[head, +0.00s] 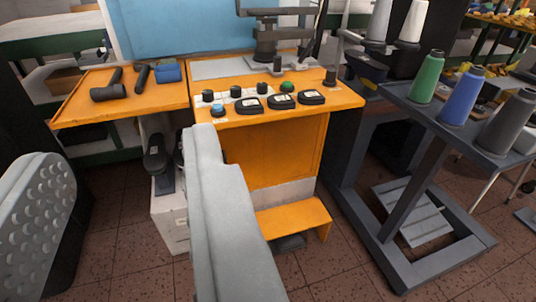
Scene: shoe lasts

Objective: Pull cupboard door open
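My gripper (125,150) is open. Its left finger has a dimpled grey pad on a dark backing, and its right finger is a long grey piece in the middle of the picture. Nothing is between the fingers except the view of the floor and bench behind. An orange panel (285,150) under the orange workbench (345,101) is the most door-like surface, and it looks shut. I see no clear handle on it, and I cannot tell for certain that it is the cupboard door. The right finger hides its left edge and lower left part.
Several black devices and a green knob (287,87) lie on the workbench. An orange step (291,215) juts out below. A dark stand (400,271) with green, blue and grey thread cones is at right. A white box (172,217) stands left of the bench. Tiled floor is open in front.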

